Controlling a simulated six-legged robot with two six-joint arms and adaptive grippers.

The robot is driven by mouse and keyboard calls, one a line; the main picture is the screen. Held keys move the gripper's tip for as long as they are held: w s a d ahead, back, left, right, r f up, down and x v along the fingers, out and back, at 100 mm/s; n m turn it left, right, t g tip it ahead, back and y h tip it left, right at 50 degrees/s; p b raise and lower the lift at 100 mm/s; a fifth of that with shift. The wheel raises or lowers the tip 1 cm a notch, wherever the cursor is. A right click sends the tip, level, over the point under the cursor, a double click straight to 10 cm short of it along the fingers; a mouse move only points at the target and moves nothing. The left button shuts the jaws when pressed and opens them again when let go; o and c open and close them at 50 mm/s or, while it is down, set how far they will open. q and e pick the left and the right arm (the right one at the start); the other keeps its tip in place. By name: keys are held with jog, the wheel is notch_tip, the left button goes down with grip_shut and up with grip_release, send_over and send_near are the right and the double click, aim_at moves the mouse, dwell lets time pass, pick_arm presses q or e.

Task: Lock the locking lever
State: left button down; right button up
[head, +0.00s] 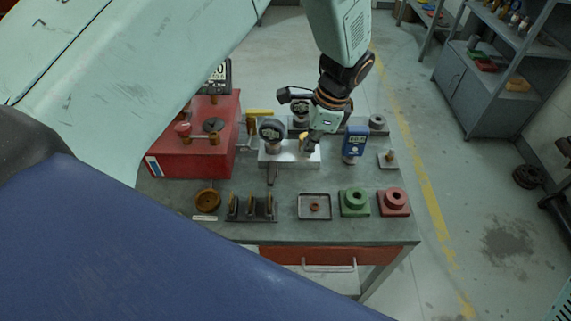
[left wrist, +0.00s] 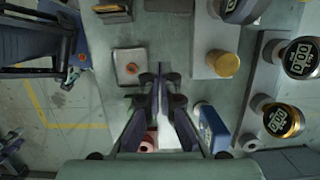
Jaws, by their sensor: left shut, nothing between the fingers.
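My left gripper (head: 309,146) reaches down from the top of the head view over the silver block (head: 290,159), close to a brass-coloured knob (head: 303,139). In the left wrist view my left gripper's fingers (left wrist: 160,70) are shut together with nothing between them. A yellow cap (left wrist: 223,64) stands on a grey block to their right, apart from them. A dark, short bar (head: 272,176) sticks out at the front of the silver block. I cannot tell which part is the locking lever. My right gripper is in neither view.
Round gauges (head: 271,130) and a blue meter (head: 354,141) stand close around the gripper. A red box (head: 195,150) with valves is to the left. A tray (head: 314,206), a green block (head: 354,201) and a red block (head: 393,201) line the bench's front.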

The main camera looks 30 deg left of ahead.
aim_at(271, 173)
pick_arm(q)
jog(key=x, duration=1)
jog(key=shift+f+b, duration=0.1)
jog(key=shift+b, duration=0.25)
jog(key=shift+s+a+p, duration=0.25)
jog(key=shift+a+p, duration=0.05)
jog(key=shift+a, duration=0.5)
jog(key=shift+s+a, duration=0.3)
jog(key=shift+a, duration=0.25)
jog(key=shift+s+a, duration=0.2)
jog(key=shift+a, duration=0.15)
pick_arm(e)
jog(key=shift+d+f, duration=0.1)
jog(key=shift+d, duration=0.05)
pick_arm(q)
jog(key=shift+d, duration=0.1)
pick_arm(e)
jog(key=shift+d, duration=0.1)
